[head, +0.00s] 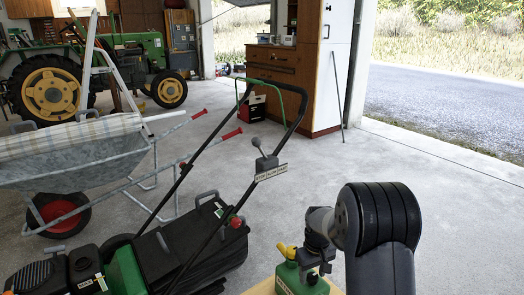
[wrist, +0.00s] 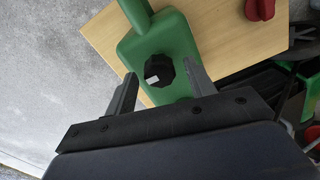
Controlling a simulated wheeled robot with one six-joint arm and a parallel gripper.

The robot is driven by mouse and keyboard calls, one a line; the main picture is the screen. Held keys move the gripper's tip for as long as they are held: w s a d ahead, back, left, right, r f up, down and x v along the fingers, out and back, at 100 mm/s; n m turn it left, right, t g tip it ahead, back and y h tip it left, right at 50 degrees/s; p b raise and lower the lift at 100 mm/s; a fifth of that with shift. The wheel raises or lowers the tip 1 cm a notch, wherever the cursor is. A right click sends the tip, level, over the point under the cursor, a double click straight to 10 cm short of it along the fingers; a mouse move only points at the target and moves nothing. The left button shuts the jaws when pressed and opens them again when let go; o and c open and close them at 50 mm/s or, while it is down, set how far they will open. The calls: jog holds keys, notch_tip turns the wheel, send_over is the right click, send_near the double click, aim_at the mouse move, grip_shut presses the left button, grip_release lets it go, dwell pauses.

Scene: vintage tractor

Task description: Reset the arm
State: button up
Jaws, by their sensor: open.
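My gripper (head: 312,268) is at the lower right of the head view, just above a green can (head: 292,280) with a yellow spout. In the wrist view my gripper (wrist: 160,88) is open, with its two fingers apart on either side of the green can (wrist: 155,45) and its black cap (wrist: 158,70). I cannot tell whether either finger touches the can. The can stands on a light wooden surface (wrist: 225,35). My arm hides part of the can in the head view.
A lawn mower (head: 190,245) with a tall handle stands left of my gripper. A wheelbarrow (head: 75,160) and a green tractor (head: 90,75) are further left. A wooden cabinet (head: 285,70) stands behind. Concrete floor (head: 430,175) is clear to the right. A red object (wrist: 260,9) lies on the wooden surface.

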jog(key=shift+f+n+b, duration=0.1)
jog(key=shift+n+b, duration=0.45)
jog(key=shift+n, duration=0.55)
jog(key=shift+r+p, duration=0.5)
jog(key=shift+r, duration=0.9)
